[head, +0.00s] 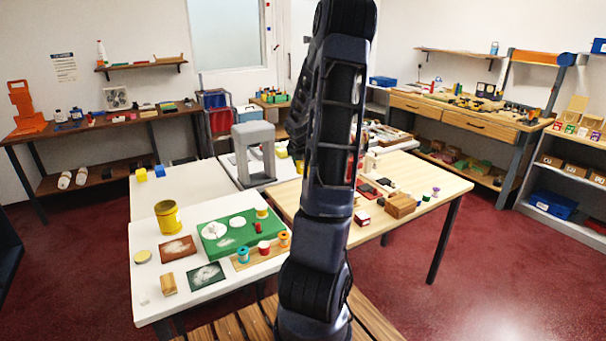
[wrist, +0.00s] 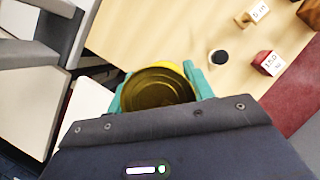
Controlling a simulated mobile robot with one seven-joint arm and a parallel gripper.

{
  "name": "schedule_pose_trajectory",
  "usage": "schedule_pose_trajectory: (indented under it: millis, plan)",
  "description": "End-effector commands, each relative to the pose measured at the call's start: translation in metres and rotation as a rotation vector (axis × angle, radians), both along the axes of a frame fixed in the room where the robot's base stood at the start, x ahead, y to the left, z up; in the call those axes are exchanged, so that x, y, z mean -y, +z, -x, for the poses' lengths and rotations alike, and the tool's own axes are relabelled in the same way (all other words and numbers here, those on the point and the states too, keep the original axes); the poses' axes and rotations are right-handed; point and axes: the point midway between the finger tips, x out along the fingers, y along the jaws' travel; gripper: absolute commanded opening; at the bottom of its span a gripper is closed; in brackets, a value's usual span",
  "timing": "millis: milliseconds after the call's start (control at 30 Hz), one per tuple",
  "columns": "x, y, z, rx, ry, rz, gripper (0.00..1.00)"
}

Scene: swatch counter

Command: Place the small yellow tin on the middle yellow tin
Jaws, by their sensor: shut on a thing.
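My gripper (wrist: 160,84) is shut on a round yellow tin (wrist: 157,92) in the wrist view, with a teal finger on each side. The tin's dark gold inside or top faces the camera. It is above the wooden table; its size is hard to judge. A yellow tin (head: 167,216) stands upright on the white table at left. I cannot tell whether it is the middle one. A small yellow-topped item (head: 262,212) is at the green mat's right edge.
The white table (head: 215,291) also holds a green mat (head: 213,247), small pots and a grey arch (head: 238,130) behind. The wooden table (head: 446,183) carries a wooden block (head: 400,206). A red block (wrist: 267,63) and a black disc (wrist: 218,57) lie near the held tin.

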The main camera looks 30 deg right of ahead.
Motion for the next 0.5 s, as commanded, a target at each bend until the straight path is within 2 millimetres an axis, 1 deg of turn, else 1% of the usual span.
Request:
schedule_pose_trajectory:
  millis: [100,300,367,467,500]
  plan:
    - [0.0,0.009,0.0,0.0,-0.001,0.0,0.21]
    - [-0.003,0.013,-0.002,0.0,0.004,0.0,0.21]
    - [-0.008,0.014,-0.006,0.0,0.014,0.001,0.21]
    - [-0.024,0.02,-0.017,0.001,0.04,0.003,0.21]
    - [-0.034,0.023,-0.023,0.001,0.056,0.005,0.21]
